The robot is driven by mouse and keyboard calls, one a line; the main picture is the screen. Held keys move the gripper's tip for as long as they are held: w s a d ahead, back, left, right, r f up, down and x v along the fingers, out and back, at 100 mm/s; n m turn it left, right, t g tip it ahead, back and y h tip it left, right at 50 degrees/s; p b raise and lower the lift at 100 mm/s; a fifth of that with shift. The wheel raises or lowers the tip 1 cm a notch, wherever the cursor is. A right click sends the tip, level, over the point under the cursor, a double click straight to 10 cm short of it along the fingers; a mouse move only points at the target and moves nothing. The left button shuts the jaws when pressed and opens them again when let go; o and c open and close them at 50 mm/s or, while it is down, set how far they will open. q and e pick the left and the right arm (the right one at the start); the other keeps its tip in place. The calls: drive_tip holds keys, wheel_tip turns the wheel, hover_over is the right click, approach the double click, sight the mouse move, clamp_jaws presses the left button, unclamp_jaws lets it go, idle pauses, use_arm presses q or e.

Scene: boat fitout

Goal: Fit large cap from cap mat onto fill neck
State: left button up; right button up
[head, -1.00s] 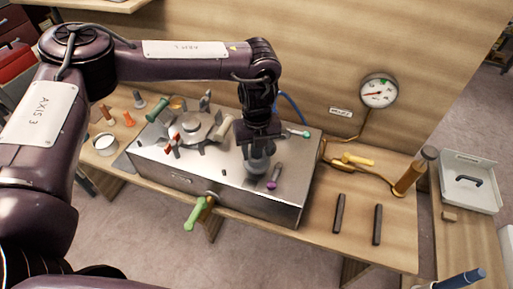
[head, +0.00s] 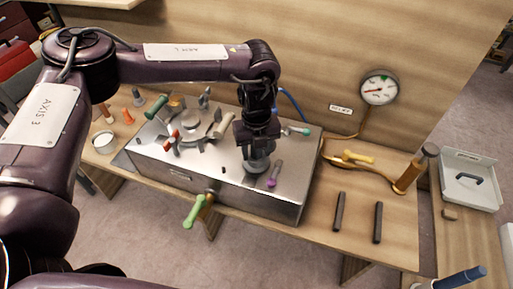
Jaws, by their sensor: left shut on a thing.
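My left gripper (head: 256,150) points down over the right half of the steel tank box (head: 225,190). It is shut on a round grey cap (head: 257,166), which is low at the tank's top. The fill neck is hidden beneath the cap and gripper, so I cannot tell whether the cap is seated or only touching. A dark grey flat patch (head: 122,162) at the tank's left end may be the cap mat, mostly hidden by my arm. My right gripper is not in view.
Coloured handles, a green lever (head: 194,212) and a purple-tipped tool (head: 274,175) surround the gripper on the tank. A pressure gauge (head: 380,87) hangs on the wall. Two dark bars (head: 339,211) lie on the bench at right. A grey tray (head: 470,180) stands further right.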

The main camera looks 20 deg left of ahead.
use_arm(q)
drive_tip(key=shift+f, duration=0.3)
idle(0.4)
drive_tip(key=shift+f+b, duration=0.3)
drive_tip(key=o, duration=1.7)
drive_tip(key=shift+r+p, duration=3.4)
drive_tip(key=shift+r, duration=0.9)
